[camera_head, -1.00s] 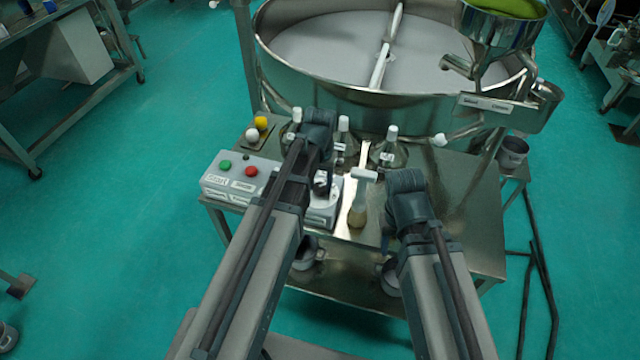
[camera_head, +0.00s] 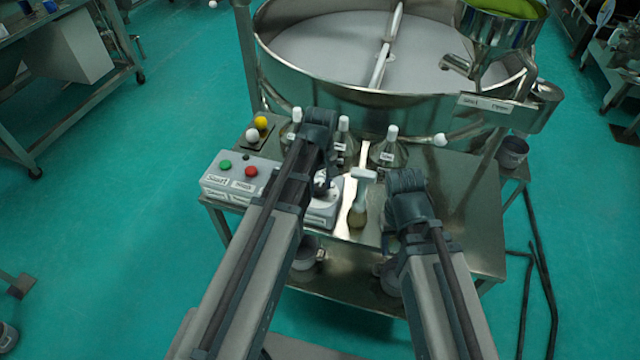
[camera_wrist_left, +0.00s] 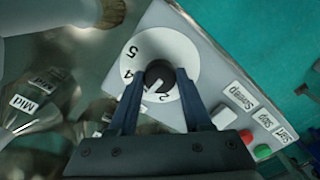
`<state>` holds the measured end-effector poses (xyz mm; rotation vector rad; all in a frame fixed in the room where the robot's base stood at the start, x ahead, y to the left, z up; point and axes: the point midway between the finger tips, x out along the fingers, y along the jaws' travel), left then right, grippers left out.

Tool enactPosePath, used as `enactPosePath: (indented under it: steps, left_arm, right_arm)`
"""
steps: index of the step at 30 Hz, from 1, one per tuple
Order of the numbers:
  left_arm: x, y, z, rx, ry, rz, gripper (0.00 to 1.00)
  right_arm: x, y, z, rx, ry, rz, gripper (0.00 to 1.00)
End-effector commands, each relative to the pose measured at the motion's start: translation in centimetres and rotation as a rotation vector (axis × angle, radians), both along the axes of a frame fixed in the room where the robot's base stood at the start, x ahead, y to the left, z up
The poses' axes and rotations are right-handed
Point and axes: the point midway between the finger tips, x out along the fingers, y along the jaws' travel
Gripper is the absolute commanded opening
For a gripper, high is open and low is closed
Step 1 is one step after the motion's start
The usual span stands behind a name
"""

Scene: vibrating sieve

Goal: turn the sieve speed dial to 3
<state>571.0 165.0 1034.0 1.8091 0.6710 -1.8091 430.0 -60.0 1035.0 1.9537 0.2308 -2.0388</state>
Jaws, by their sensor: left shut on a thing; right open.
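The speed dial (camera_wrist_left: 185,55) is a white disc with a dark round knob (camera_wrist_left: 160,72) on a grey control box. In the left wrist view the numbers 5, 4 and 2 are readable; 3 is not. The knob's white mark points down-left, between 4 and 2. My left gripper (camera_wrist_left: 158,78) is shut on the knob, one finger on each side. In the head view my left arm partly covers the dial (camera_head: 325,208). My right gripper (camera_head: 407,200) is over the table's front part, right of the dial, holding nothing visible; its fingertips are hard to see.
The control box (camera_head: 213,190) has green and red buttons. A brush (camera_head: 358,210) stands close right of the dial, between my arms. Several labelled flasks (camera_head: 388,155) stand behind, below the big round sieve (camera_head: 330,85). The table's right part (camera_head: 470,200) is clear.

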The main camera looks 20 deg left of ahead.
Motion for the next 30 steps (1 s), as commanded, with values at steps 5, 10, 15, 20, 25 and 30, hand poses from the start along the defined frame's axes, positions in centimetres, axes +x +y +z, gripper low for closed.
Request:
enactPosePath:
  steps: [5,10,15,20,25,30]
  left_arm:
    - [-0.02,-0.01,-0.01,0.000,0.000,0.032,0.00]
    - [-0.02,-0.01,-0.01,0.000,0.000,0.043,0.00]
    - [-0.02,-0.01,-0.01,0.000,0.000,0.042,0.00]
    - [-0.02,-0.01,-0.01,0.000,0.000,0.042,0.55]
    - [-0.01,-0.01,-0.01,0.000,0.000,0.041,0.79]
    - [-0.01,-0.01,0.00,0.000,0.000,0.041,0.79]
  right_arm:
    - [0.00,0.00,-0.01,0.000,0.000,0.000,0.50]
    - [0.00,0.00,-0.01,0.000,0.000,0.000,0.50]
    - [0.00,0.00,-0.01,0.000,0.000,0.000,0.50]
    - [0.00,0.00,-0.01,0.000,0.000,0.000,0.50]
    - [0.00,0.00,-0.01,0.000,0.000,0.000,0.50]
    - [0.00,0.00,0.00,0.000,0.000,0.000,0.50]
